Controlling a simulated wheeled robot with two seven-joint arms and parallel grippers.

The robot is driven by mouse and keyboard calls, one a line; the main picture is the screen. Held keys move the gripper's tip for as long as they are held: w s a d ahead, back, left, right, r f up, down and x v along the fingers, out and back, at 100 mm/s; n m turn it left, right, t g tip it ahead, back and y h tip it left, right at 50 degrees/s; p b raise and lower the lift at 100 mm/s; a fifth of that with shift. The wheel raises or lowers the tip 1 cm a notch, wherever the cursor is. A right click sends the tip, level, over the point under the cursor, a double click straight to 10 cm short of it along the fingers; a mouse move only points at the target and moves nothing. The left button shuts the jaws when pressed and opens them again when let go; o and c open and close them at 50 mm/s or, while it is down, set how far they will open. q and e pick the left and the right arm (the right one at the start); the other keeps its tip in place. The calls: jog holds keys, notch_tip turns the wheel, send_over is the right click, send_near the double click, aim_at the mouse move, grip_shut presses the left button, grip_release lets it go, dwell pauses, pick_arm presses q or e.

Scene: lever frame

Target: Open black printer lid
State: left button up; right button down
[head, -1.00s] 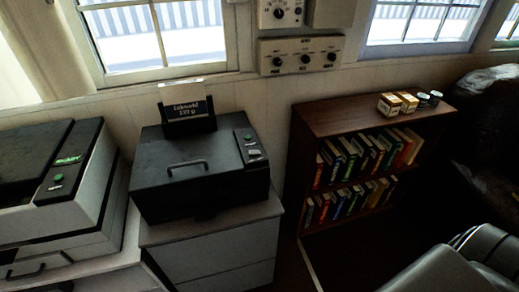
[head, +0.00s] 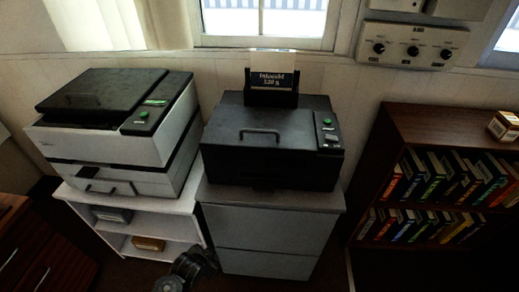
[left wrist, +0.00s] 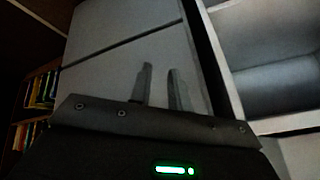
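The black printer (head: 272,165) stands on a grey drawer cabinet in the middle of the head view. Its lid (head: 230,130) is down and carries a raised black handle (head: 260,132). A panel with a green button (head: 327,122) is at the right of its top. A dark part of my left arm shows low in the head view, in front of the cabinet and well below the printer. In the left wrist view my left gripper (left wrist: 161,82) has its two fingers apart with nothing between them; grey cabinet faces lie beyond. My right gripper is not in view.
A black-and-white printer (head: 115,125) stands on a white shelf unit (head: 190,225) at left. The grey cabinet (head: 265,225) is under the black printer. A dark bookcase (head: 440,125) is at right. A sheet feeder (head: 271,92) rises behind the lid, near the wall.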

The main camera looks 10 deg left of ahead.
pick_arm(q)
jog(key=w+d+r+m+t+h+b, duration=0.15)
jog(key=w+r, duration=0.25)
jog(key=r, duration=0.5)
jog(key=w+d+r+m+t, duration=0.2)
jog(key=w+d+r+m, duration=0.1)
jog(key=r, duration=0.6)
jog(key=w+d+r+m+t+h+b, duration=0.1)
jog(key=w+d+r+m+t, duration=0.2)
jog(key=r, duration=0.6)
jog(key=m+t+h, duration=0.2)
jog(key=m+h, duration=0.1)
jog(key=m, duration=0.4)
send_near(259, 132)
jog(key=x, duration=1)
jog(key=shift+w+d+f, duration=0.1)
jog(key=shift+w+d, duration=0.1)
jog(key=shift+w, duration=0.05)
grip_shut()
